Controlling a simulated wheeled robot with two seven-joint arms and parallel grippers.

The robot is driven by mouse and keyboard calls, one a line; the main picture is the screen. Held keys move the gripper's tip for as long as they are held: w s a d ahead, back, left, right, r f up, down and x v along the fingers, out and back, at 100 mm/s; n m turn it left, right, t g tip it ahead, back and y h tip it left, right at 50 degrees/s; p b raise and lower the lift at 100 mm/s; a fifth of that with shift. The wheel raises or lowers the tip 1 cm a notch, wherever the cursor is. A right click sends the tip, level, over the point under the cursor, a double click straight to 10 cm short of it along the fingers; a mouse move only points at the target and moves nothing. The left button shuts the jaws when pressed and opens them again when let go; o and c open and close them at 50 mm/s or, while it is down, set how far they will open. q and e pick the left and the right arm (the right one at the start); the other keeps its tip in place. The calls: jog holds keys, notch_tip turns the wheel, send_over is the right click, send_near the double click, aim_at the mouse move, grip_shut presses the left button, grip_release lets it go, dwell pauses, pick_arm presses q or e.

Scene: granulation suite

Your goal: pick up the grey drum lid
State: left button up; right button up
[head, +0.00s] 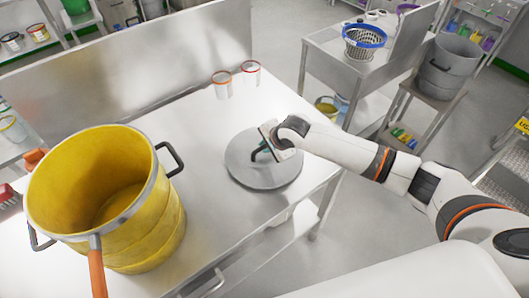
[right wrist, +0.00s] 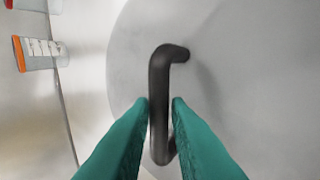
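The grey drum lid (head: 240,172) is a round flat disc lying on the steel table, right of the yellow drum. Its dark bar handle shows in the right wrist view (right wrist: 159,85), standing up from the pale lid surface (right wrist: 235,80). My right gripper (head: 262,150) is at the handle, above the lid. In the right wrist view its two green fingers (right wrist: 160,108) stand on either side of the handle, with what look like thin gaps between. The lid appears to rest flat on the table. My left gripper is not in view.
A large yellow drum (head: 150,225) stands open at the left of the table (head: 215,215). Two clear containers with red rims (head: 222,88) (head: 250,78) stand behind the lid. A raised steel panel (head: 150,60) runs along the table's back. A grey bucket (head: 447,68) stands beyond at right.

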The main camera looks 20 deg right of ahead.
jog(key=shift+x, duration=0.95)
jog(key=shift+c, duration=0.4)
grip_shut()
jog(key=shift+r, duration=0.1)
jog(key=shift+r, duration=0.1)
